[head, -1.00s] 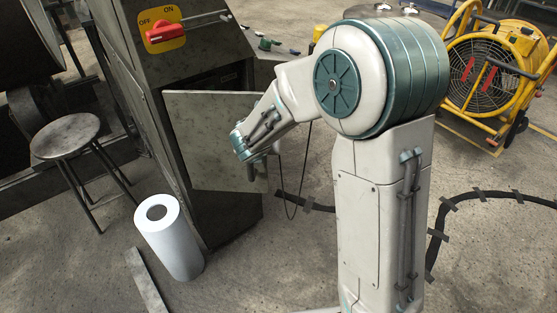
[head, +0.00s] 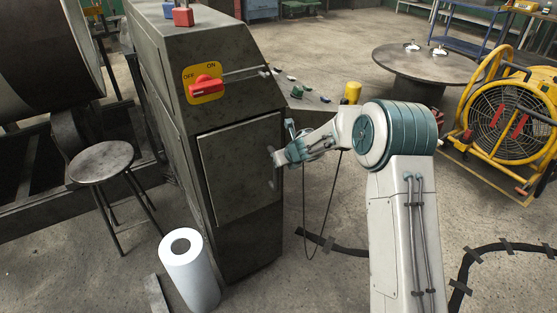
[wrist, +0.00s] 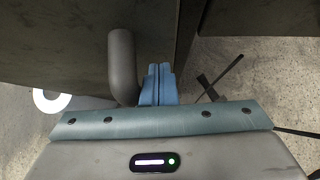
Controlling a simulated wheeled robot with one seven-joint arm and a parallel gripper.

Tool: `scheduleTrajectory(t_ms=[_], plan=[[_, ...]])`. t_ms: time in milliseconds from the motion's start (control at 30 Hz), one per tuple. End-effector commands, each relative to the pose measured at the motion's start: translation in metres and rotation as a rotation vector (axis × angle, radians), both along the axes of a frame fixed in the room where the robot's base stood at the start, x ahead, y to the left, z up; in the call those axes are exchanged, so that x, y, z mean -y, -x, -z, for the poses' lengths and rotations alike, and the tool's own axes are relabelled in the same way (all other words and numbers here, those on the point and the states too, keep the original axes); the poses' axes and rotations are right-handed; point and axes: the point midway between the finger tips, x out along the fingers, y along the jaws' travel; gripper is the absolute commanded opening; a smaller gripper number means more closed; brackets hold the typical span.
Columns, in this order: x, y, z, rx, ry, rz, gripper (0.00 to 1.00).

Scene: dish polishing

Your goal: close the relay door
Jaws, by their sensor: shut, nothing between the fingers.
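The relay door (head: 235,172) is a grey panel on the front of the dark cabinet (head: 245,240). It lies almost flush in its opening; whether a small gap remains at its edge I cannot tell. My gripper (head: 277,156) is at the door's right edge, by the handle. In the wrist view, the blue fingers (wrist: 158,84) are pressed together and empty. The curved grey door handle (wrist: 122,68) stands just left of them, not between them. Whether the fingers touch the door is unclear.
A red switch (head: 206,87) on a yellow OFF/ON plate sits above the door. A white roll (head: 190,275) stands on the floor at the cabinet's front left. A stool (head: 103,162) is at left, a yellow fan (head: 500,125) at right. A dark cable crosses the floor at right.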

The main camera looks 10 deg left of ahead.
Motion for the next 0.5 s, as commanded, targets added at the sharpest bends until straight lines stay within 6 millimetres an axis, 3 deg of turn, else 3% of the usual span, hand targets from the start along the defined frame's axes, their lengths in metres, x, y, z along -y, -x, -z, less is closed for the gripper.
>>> scheduleTrajectory(t_ms=[333,500], plan=[[0.003,0.002,0.002,0.001,-0.001,0.003,0.0],[0.016,0.01,0.005,0.002,-0.001,0.006,0.0]])
